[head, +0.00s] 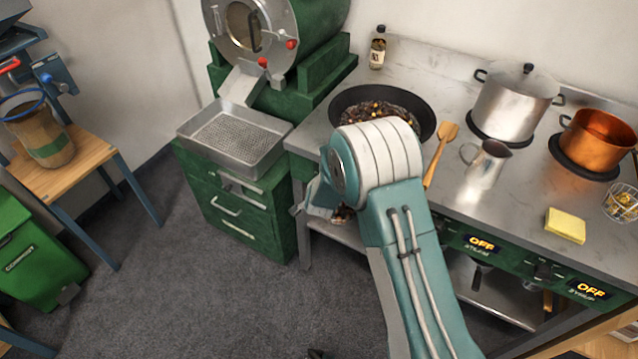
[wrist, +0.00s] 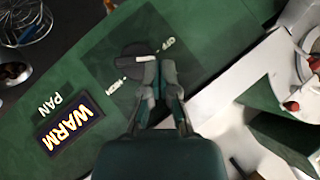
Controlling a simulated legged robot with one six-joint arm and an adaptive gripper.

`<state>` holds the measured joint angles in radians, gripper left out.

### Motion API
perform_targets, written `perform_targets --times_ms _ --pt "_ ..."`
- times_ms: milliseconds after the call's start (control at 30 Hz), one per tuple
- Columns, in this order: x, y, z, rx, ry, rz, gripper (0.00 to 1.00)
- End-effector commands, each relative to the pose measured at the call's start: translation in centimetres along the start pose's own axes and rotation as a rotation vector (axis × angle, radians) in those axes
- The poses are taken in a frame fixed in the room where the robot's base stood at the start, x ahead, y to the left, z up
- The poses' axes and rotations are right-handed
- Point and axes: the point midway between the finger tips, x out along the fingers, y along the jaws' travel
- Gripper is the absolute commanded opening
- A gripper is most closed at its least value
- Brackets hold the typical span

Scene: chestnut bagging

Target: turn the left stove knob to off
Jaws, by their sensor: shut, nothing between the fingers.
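In the wrist view, the left stove knob (wrist: 134,50) is a dark round knob with a white mark on a dark green plate. The word OFF is printed to its upper right and another label to its lower left. The display (wrist: 70,123) beside it reads WARM, with PAN above. My gripper (wrist: 158,66) is shut and empty, its fingertips at the knob's lower right edge. I cannot tell whether they touch it. In the head view my arm hides this knob and its display, and my gripper shows only partly (head: 318,205).
A pan of chestnuts (head: 345,97) sits on the stove behind my arm. A wooden spatula (head: 440,155), a metal jug (head: 487,165), a steel pot (head: 512,105) and a copper pot (head: 598,138) stand to the right. Two other displays (head: 481,244) read OFF. A metal tray (head: 235,135) is at left.

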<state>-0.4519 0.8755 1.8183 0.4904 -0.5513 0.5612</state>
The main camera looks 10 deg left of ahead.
Motion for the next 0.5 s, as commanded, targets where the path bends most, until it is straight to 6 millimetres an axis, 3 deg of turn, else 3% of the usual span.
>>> perform_targets --times_ms 500 --pt "0.46 0.23 -0.25 0.003 0.001 -0.002 0.0"
